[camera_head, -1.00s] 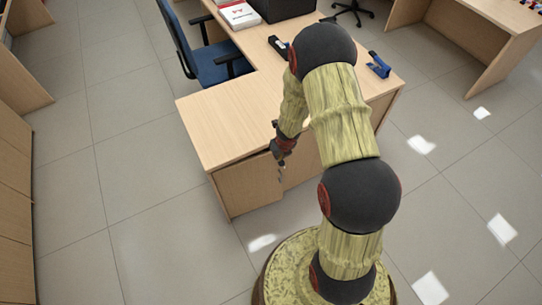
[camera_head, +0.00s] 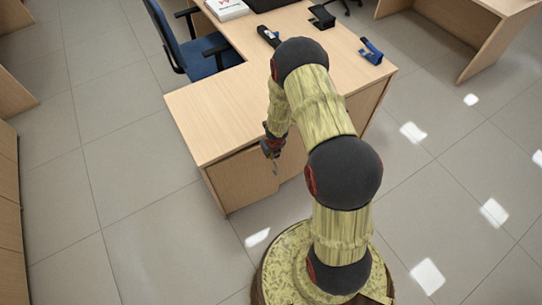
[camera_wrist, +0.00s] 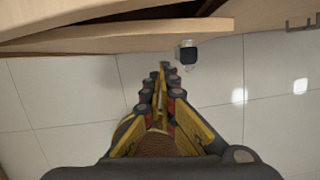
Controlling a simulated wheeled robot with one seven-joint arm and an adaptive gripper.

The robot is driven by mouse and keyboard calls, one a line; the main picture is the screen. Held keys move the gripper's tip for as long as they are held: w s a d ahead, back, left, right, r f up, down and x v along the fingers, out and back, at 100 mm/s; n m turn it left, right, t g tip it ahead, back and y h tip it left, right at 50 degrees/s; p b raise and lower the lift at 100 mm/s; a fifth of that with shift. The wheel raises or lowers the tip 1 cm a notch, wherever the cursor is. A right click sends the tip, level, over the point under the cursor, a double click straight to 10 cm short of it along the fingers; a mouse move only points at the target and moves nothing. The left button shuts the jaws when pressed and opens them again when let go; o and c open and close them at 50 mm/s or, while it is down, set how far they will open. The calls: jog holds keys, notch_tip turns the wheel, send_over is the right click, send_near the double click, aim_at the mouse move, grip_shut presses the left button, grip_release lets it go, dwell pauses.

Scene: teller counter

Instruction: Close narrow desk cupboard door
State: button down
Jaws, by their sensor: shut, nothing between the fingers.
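The narrow cupboard door (camera_head: 240,180) is on the near end of the wooden desk (camera_head: 205,120), below the desktop. A small dark handle (camera_wrist: 188,54) with a metal mount sticks out near the door's right part. My gripper (camera_head: 272,155) is at the door's right side in the head view. In the wrist view my gripper (camera_wrist: 164,70) is shut and empty, its tips just short of the door's face, left of the handle. Contact cannot be told.
A blue chair (camera_head: 200,55) stands behind the desk at left. A black stapler-like item (camera_head: 268,36), a black holder (camera_head: 321,17) and a blue tool (camera_head: 371,51) lie on the desktop. Another handle (camera_wrist: 302,22) shows at right. Tiled floor (camera_head: 130,180) is free left of the desk.

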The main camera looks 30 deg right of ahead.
jog(key=shift+w+p, duration=0.55)
jog(key=shift+w, duration=0.75)
jog(key=shift+d, duration=0.1)
